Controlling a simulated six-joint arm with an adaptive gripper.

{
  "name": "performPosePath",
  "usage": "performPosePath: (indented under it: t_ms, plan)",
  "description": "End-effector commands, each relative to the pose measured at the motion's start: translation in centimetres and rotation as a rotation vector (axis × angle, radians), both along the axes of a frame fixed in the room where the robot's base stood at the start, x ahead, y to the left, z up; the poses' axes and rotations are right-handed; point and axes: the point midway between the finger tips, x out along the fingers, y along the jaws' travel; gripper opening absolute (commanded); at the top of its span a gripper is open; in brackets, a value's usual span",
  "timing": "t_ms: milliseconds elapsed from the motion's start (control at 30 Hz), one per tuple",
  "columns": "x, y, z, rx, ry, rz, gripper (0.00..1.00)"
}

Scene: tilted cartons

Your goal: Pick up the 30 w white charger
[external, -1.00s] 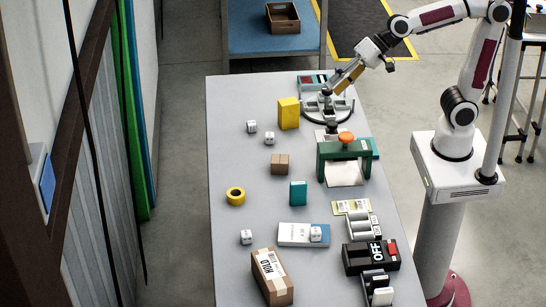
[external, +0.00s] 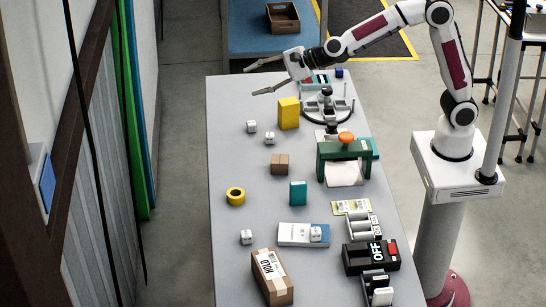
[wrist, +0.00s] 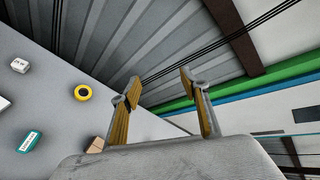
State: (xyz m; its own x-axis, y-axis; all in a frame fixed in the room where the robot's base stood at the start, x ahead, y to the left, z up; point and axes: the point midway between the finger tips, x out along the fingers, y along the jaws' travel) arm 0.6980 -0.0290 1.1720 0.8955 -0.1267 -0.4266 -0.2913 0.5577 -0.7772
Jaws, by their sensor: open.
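Several small white cubes, which look like chargers, are on the grey table. Two are near the yellow box, one cube (external: 251,126) left of the other (external: 269,138). A third cube (external: 246,237) stands below the yellow tape and also shows in the wrist view (wrist: 19,65). A fourth cube (external: 316,234) is at a white-and-blue box. Their printing is too small to tell which is 30 W. My gripper (external: 251,80) is open and empty above the table's far end, pointing left. In the wrist view its two fingers (wrist: 160,84) are apart with nothing between them.
A yellow box (external: 289,113), brown box (external: 280,164), yellow tape (external: 236,196) and teal box (external: 298,193) stand mid-table. A green frame with an orange knob (external: 346,138) is at the right. A larger carton (external: 271,276) lies in front. The table's left strip is mostly clear.

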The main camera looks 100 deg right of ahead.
Motion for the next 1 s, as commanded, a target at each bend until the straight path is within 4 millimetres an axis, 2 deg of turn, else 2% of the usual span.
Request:
performPosePath:
  t_ms: [200, 500, 767, 1000]
  plan:
    - [3.4, -3.0, -3.1, 0.169, -0.051, -0.212, 0.45]
    - [6.2, -7.4, -8.1, 0.379, -0.141, -0.511, 0.45]
    - [6.9, -11.2, -13.6, 0.530, -0.236, -0.775, 0.45]
    - [6.1, -14.3, -19.2, 0.640, -0.346, -1.020, 0.45]
